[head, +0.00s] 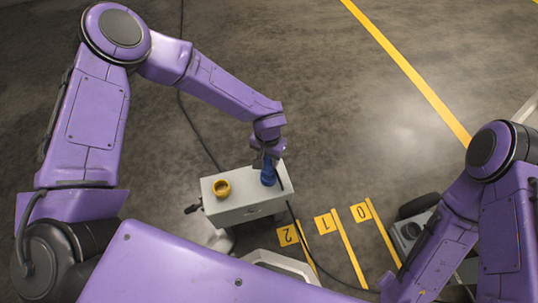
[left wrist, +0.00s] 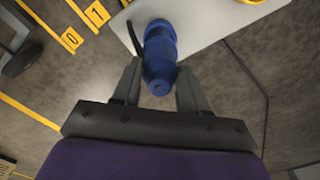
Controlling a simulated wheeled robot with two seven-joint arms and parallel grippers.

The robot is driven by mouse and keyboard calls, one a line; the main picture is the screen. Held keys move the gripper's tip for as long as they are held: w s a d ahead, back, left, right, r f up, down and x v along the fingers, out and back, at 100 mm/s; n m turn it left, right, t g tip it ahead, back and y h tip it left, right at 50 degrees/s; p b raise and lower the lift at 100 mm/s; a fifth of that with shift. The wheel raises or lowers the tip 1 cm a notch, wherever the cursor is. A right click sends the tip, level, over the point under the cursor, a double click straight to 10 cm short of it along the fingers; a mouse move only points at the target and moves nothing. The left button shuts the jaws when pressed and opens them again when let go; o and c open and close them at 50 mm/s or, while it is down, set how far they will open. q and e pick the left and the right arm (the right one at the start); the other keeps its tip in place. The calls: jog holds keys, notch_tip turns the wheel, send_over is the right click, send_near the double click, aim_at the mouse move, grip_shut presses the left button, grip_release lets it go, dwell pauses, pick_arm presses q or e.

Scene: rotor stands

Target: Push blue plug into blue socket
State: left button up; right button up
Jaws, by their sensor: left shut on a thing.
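The blue plug (head: 268,174) stands roughly upright at the right end of a white box's top; it also shows in the left wrist view (left wrist: 160,52). My left gripper (head: 264,157) points down from above and is shut on the plug, with one finger on each side in the left wrist view. The plug's lower end meets or hovers just over the box top; I cannot tell how deep it sits. The blue socket is not separately distinguishable from the plug. My right gripper is out of view; only its arm shows at the lower right.
The white box (head: 246,208) also bears a yellow round socket (head: 221,188) left of the plug. A dark cable (head: 296,222) runs down past the box's right side. Yellow floor markings with number plates (head: 325,224) lie to the right. Open floor surrounds the box behind.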

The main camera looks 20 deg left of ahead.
pick_arm(q)
jog(key=shift+f, duration=0.15)
dwell(0.5)
jog(key=shift+f, duration=0.35)
jog(key=shift+f, duration=0.4)
jog(key=shift+f, duration=0.2)
dwell(0.3)
jog(key=shift+f, duration=0.2)
dwell(0.3)
jog(key=shift+f+b, duration=0.35)
jog(key=shift+f, duration=0.65)
jog(key=o, duration=1.1)
jog(key=shift+c, duration=0.2)
